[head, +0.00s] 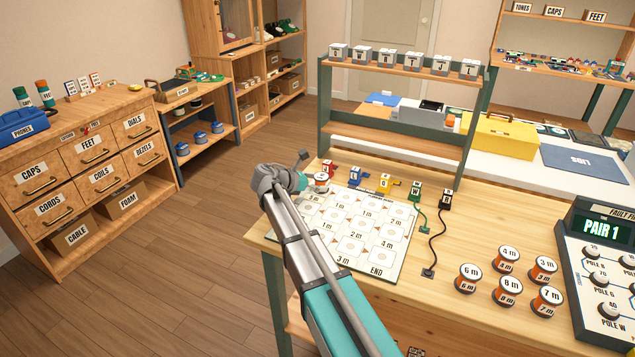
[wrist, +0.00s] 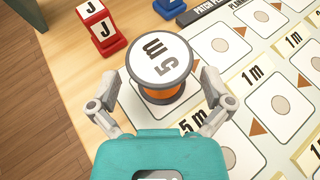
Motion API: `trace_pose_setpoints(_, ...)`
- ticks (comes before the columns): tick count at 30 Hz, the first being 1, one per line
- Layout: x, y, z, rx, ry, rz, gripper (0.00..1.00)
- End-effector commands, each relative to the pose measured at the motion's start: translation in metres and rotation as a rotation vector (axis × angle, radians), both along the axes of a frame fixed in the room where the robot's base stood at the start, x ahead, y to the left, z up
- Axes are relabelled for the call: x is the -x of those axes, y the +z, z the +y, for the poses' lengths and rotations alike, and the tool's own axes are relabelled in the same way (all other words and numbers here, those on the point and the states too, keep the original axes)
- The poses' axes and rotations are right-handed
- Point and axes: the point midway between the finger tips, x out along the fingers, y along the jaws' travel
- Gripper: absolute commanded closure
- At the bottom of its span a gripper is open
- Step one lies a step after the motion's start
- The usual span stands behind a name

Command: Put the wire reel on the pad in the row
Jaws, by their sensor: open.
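The board (head: 378,262) holds rows of pale pads with round spots, 1 m to 5 m labels and orange arrows. The surface right under the reel is hidden by the reel.
Several other reels (head: 508,291) stand on the right of the bench, by the fault finder panel (head: 604,270). Red J (wrist: 100,28), blue, yellow, green (head: 415,194) and black (head: 445,200) blocks line the board's back edge. A shelf rack (head: 400,136) rises behind.

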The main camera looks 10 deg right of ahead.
Motion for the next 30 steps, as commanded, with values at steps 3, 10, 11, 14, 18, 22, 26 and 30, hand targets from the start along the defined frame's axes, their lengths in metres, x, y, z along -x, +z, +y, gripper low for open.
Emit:
trace_pose_setpoints(3,0.006,0.009,0.015,0.0,0.001,0.001,0.0)
trace_pose_setpoints(10,0.017,0.024,0.048,0.0,0.002,0.0,0.0)
trace_pose_setpoints(11,0.018,0.026,0.052,0.0,0.002,0.0,0.0)
trace_pose_setpoints(14,0.023,0.032,0.066,0.0,0.001,0.001,0.0)
trace_pose_setpoints(18,0.028,0.038,0.081,0.0,0.0,0.0,0.0)
trace_pose_setpoints(22,0.032,0.041,0.09,0.0,0.0,-0.001,0.0)
trace_pose_setpoints(26,0.033,0.042,0.094,0.0,0.0,-0.001,0.0)
trace_pose_setpoints(30,0.033,0.042,0.094,0.0,-0.001,-0.001,0.0)
